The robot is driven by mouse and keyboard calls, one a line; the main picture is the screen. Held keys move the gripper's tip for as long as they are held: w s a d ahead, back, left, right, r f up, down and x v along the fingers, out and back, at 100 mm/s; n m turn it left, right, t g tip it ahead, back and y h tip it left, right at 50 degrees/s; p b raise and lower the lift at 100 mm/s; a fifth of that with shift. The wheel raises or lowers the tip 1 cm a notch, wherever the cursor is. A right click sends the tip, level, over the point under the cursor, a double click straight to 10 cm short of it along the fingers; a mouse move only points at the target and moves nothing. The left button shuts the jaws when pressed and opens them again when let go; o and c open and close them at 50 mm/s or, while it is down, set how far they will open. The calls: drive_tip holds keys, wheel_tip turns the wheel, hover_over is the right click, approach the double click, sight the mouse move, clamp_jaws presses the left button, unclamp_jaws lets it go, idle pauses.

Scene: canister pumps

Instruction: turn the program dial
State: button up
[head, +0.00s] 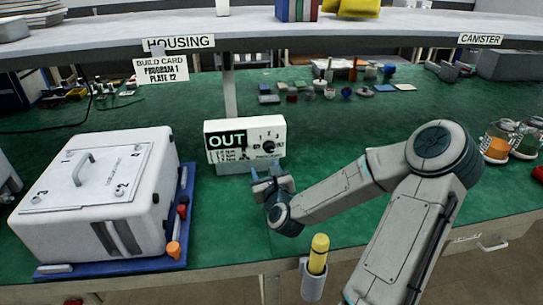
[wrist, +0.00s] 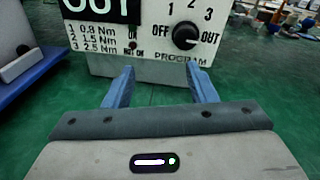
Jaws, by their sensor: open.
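The program dial (wrist: 186,37) is a round black knob on the white front of a control box (head: 245,140). Around it are printed OFF, 1, 2, 3 and OUT, with PROGRAM below. A pale mark on the knob seems to lie on its right, towards OUT. In the head view the dial (head: 268,147) is small. A lit black sign (head: 226,139) on the box reads OUT. My gripper (wrist: 160,76) is open and empty, low in front of the box, with its fingers pointing at it. The dial is above and beyond the fingertips, nearer the right one, and not touched.
A build card (head: 161,70) reads PROGRAM 1, PLATE 12. A white housing (head: 95,195) stands on a blue tray (head: 110,265) at left. A yellow-capped tool (head: 318,254) sits in a holder at the front edge. Jars (head: 497,148) stand at right. Green bench around the box is clear.

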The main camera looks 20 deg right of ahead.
sight(270, 149)
drive_tip(key=shift+w+d+r+m+t+h, duration=0.25)
drive_tip(key=shift+w+d+m, duration=0.3)
drive_tip(key=shift+w+d, duration=0.4)
drive_tip(key=shift+w+d+r+m+h, duration=0.2)
drive_tip(key=shift+w+d+m+h, duration=0.25)
drive_tip(key=shift+w, duration=0.85)
drive_tip(key=shift+w+d+r+m+t+h, duration=0.2)
drive_tip(key=shift+w+d+m, duration=0.4)
drive_tip(key=shift+w+d, duration=0.45)
drive_tip(key=shift+a, duration=0.1)
drive_tip(key=c, duration=1)
